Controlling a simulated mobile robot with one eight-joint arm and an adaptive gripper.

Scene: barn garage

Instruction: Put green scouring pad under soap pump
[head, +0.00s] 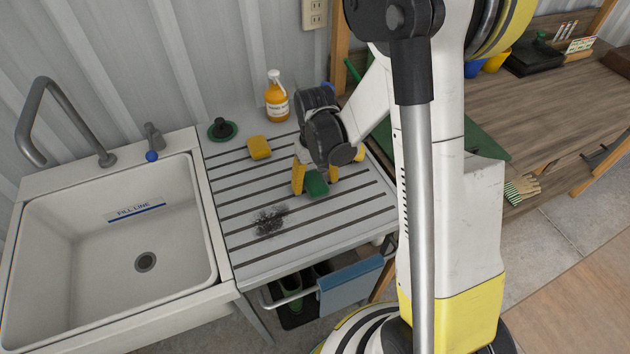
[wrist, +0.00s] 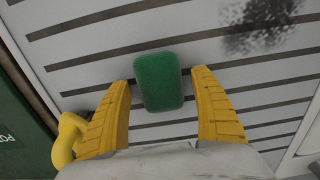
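The green scouring pad (head: 317,184) lies flat on the ribbed drainboard (head: 290,252). In the wrist view the pad (wrist: 159,82) is between my gripper's two yellow fingers, with a narrow gap on each side. My gripper (head: 315,177) is open and low over the drainboard; the fingers appear not to touch the pad. The soap pump (head: 277,100), an orange bottle with a white label and pale top, stands upright at the drainboard's back edge by the wall. It is behind and left of my gripper in the head view, and not visible in the wrist view.
A yellow sponge (head: 259,147) and a dark green stopper (head: 222,129) lie on the drainboard's back left. A black smudge (head: 268,220) marks its front. The sink (head: 120,235) is left. A curved yellow thing (wrist: 66,140), partly hidden, is beside my gripper.

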